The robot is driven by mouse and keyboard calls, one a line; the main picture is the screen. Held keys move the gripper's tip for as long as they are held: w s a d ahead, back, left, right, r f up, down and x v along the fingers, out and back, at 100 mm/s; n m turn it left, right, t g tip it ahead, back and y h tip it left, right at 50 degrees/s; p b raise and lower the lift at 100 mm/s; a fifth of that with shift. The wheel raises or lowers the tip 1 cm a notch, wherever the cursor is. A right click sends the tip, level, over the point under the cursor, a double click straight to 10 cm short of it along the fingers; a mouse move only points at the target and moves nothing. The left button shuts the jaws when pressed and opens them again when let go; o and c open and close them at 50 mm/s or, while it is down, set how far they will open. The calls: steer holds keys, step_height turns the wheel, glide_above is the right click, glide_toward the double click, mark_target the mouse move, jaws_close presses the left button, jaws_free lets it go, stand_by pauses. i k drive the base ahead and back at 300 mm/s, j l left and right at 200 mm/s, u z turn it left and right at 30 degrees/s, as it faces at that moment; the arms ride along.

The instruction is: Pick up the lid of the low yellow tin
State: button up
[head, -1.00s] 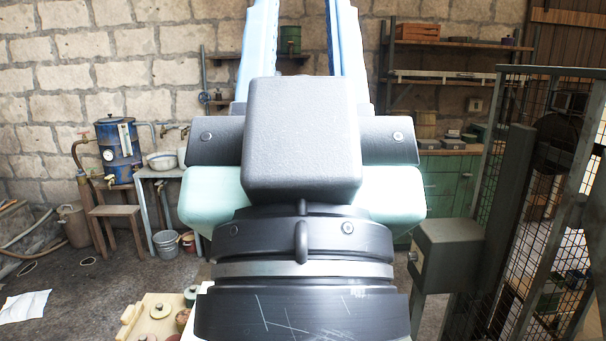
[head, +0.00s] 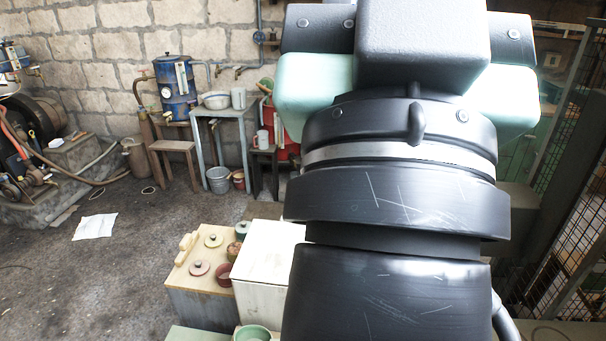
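A round pale yellow lid or low tin top (head: 214,240) with a dark knob lies on the top of a wooden chest in the head view. I cannot tell whether a tin is under it. A green tin (head: 242,230) and reddish tins (head: 224,272) stand to the right. The fingers are cut off by the top edge.
The wooden chest (head: 200,305) stands beside a white box (head: 268,262), partly hidden by my arm. A green bowl (head: 252,333) is at the bottom edge. A mesh fence (head: 565,200) is on the right. The floor left of the chest is mostly open, with a white sheet (head: 95,226).

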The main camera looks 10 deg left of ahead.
mark_target(213, 241)
steer(key=j+u, duration=0.3)
steer(key=i+j+u, duration=0.2)
steer(key=j+u, duration=0.15)
steer(key=i+j+u, duration=0.1)
steer(key=j+u, duration=0.2)
steer(key=i+j+u, duration=0.65)
steer(key=j, duration=0.15)
steer(key=i+j+u, duration=0.7)
steer(key=i+l+z, duration=0.15)
steer(key=i+z, duration=0.15)
steer(key=z, duration=0.15)
steer(key=i+l+z, duration=0.1)
steer(key=i+z, duration=0.55)
steer(key=z, duration=0.2)
steer(key=i+j+z, duration=0.2)
steer(key=z, duration=0.25)
steer(key=i, duration=0.1)
